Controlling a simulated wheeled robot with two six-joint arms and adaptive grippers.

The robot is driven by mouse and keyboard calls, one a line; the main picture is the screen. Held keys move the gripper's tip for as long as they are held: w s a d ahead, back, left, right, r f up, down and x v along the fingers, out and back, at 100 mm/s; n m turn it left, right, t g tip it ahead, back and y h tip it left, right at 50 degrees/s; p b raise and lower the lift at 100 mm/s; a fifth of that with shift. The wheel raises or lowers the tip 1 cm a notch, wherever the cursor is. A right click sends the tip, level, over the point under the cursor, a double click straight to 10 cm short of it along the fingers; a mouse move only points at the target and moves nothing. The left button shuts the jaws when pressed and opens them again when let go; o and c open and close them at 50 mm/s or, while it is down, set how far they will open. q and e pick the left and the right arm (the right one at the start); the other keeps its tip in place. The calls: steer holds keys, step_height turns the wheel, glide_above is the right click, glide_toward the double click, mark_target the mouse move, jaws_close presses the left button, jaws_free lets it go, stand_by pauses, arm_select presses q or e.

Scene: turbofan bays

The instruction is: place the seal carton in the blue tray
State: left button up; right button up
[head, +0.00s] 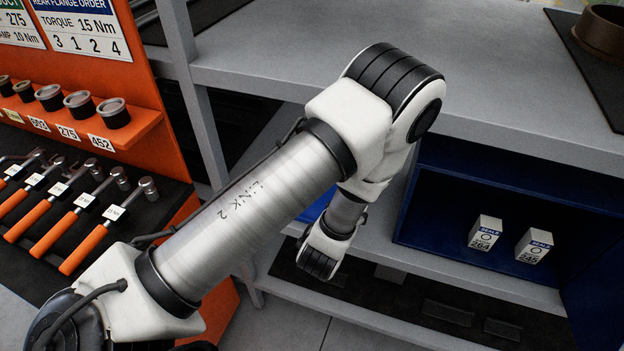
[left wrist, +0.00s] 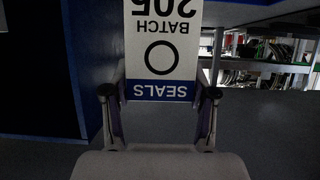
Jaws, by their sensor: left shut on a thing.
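My left gripper (left wrist: 160,94) is shut on a white seal carton (left wrist: 163,38) with a blue band. Its label reads SEALS, BATCH 205 and appears upside down in the left wrist view. In the head view my left arm reaches in from the left across the middle; its gripper and the held carton are hidden there. A bright blue piece (head: 317,209), possibly the blue tray, shows partly behind my arm on the lower shelf. My right gripper is in neither view.
A dark blue open-fronted box (head: 440,221) stands under the grey bench (head: 480,95) and holds two cartons, 264 (head: 485,233) and 245 (head: 534,243). A blue wall (left wrist: 92,50) rises left of the held carton. An orange tool rack (head: 160,75) stands at left.

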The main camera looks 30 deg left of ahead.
arm_select(q)
steer(key=w+a+f+b, duration=0.2)
steer(key=w+a, duration=0.1)
steer(key=a, duration=0.1)
steer(key=w+a+f+b, duration=0.2)
steer(key=w+a+f, duration=0.1)
steer(key=a, duration=0.2)
steer(key=w+a+f+b, duration=0.2)
steer(key=w+a+f, duration=0.1)
steer(key=w+a, duration=0.1)
steer(key=shift+a+f+b, duration=0.2)
steer(key=shift+a+b, duration=0.15)
steer(key=shift+a, duration=0.1)
steer(key=shift+r, duration=0.15)
steer(key=o, duration=1.2)
